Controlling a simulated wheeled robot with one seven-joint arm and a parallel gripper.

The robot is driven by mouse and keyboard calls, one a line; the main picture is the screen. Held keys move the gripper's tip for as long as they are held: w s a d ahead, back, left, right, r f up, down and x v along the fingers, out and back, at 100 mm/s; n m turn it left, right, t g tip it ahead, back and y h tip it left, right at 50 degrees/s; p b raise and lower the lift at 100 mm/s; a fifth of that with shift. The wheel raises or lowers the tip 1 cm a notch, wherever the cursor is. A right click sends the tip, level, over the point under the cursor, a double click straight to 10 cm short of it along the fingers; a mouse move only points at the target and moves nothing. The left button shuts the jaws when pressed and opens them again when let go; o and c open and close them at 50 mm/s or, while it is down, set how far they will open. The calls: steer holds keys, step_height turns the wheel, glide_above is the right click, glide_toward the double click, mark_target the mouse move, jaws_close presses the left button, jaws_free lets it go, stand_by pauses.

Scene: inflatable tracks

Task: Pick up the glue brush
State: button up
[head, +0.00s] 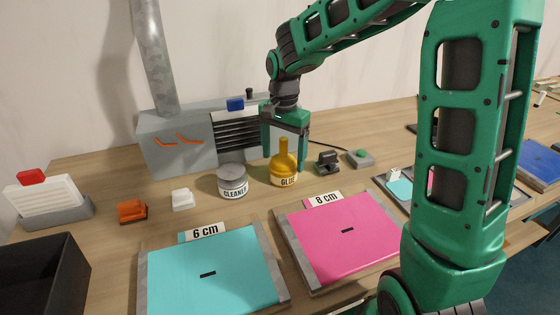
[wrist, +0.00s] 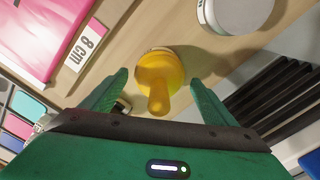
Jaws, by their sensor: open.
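The glue brush is a yellow bottle-shaped piece with a slim upright handle (head: 283,148), standing in or on a pot labelled GLUE (head: 284,181). In the wrist view the yellow brush (wrist: 159,82) is seen from above, between the finger lines. My gripper (head: 284,151) is open, pointing down, with one finger on each side of the yellow handle. In the wrist view my gripper (wrist: 160,88) shows its two green fingers apart, with clear gaps to the brush. I cannot tell whether the brush is separate from the pot.
A CLEANER jar (head: 233,182) stands just left of the glue pot. A grey vented machine (head: 180,140) is behind. A small black holder (head: 327,162) and a green-button box (head: 361,158) stand to the right. Teal (head: 210,275) and pink (head: 340,240) panels lie in front.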

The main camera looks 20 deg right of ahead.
mark_target(283, 140)
steer(key=shift+c, duration=0.7)
steer(key=c, duration=1)
steer(key=shift+r, duration=0.1)
steer(key=shift+r, duration=0.5)
steer(key=r, duration=0.3)
steer(key=shift+s+a+r, duration=0.1)
steer(key=shift+s+r, duration=0.1)
steer(key=shift+s, duration=0.1)
steer(key=s+r, duration=0.2)
steer(key=s, duration=0.1)
steer(key=s+a+r, duration=0.1)
steer(key=s+r, duration=0.1)
steer(key=s, duration=0.2)
steer(key=s+a+r, duration=0.1)
steer(key=s+r, duration=0.1)
steer(key=s, duration=0.1)
steer(key=shift+s+a+r, duration=0.25)
steer(key=shift+s, duration=0.15)
